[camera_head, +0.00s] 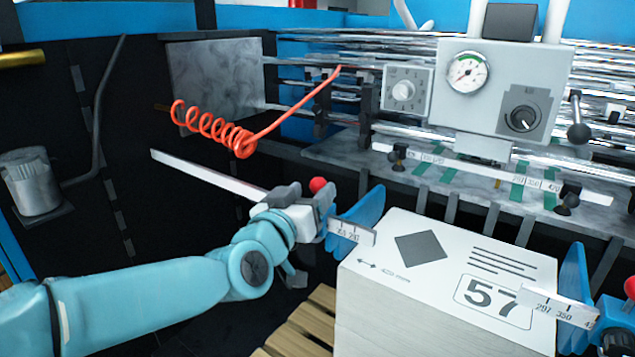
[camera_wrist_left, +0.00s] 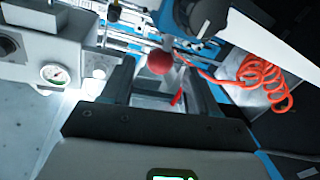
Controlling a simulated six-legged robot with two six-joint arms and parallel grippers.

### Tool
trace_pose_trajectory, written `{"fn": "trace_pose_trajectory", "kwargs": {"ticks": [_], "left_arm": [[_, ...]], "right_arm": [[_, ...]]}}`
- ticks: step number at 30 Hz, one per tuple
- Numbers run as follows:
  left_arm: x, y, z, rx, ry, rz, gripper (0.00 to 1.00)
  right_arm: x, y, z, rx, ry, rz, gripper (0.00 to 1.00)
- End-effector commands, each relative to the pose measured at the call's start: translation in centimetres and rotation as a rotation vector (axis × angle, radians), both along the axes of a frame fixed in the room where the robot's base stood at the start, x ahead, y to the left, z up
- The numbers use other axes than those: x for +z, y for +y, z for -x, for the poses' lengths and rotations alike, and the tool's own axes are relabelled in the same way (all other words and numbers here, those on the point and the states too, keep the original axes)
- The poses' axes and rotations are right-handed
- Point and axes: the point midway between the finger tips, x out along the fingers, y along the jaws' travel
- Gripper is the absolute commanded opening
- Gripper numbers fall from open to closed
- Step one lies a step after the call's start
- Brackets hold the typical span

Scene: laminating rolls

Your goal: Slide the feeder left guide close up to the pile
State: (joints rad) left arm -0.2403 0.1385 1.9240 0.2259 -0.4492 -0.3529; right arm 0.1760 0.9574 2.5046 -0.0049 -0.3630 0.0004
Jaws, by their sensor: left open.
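The feeder left guide (camera_head: 362,214) is a blue upright plate on a pale scale bar, at the left side of the pile in the head view. Its red knob (camera_head: 318,184) stands by my left gripper (camera_head: 308,208). The pile (camera_head: 440,285) is a white stack marked 57. The guide plate is near the pile's left edge; whether they touch is unclear. In the left wrist view, my left gripper (camera_wrist_left: 162,92) is open, with the red knob (camera_wrist_left: 160,62) showing ahead between the dark fingers. My right gripper is not in view.
A right guide (camera_head: 574,275) stands at the pile's right side. An orange coiled hose (camera_head: 215,130) hangs behind my left arm. The machine's control box (camera_head: 500,85) and rollers stand behind the pile. Wooden slats (camera_head: 300,330) show below the pile.

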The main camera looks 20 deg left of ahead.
Motion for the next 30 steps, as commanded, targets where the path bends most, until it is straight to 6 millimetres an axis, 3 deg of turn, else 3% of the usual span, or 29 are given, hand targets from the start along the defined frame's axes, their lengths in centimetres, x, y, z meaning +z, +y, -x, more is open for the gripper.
{"fn": "trace_pose_trajectory", "kwargs": {"ticks": [6, 17, 18, 23, 24, 30], "left_arm": [[0.1, -0.5, -3.2, 0.000, 0.000, 0.000, 0.60], [0.0, -0.6, -3.9, 0.000, 0.000, 0.000, 0.60], [0.0, -0.6, -3.9, 0.000, 0.000, 0.000, 0.56], [0.0, -0.6, -3.9, 0.000, 0.000, 0.000, 0.04], [0.0, -0.6, -3.9, 0.000, 0.000, 0.000, 0.00], [-0.3, -0.3, -4.0, 0.000, -0.002, 0.001, 0.00]], "right_arm": [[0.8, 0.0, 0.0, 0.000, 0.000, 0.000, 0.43], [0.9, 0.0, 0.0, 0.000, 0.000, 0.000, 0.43], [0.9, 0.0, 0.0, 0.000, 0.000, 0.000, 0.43], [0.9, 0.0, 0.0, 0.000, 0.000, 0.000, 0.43], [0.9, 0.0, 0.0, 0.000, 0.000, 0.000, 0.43], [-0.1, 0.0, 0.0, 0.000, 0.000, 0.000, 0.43]]}}
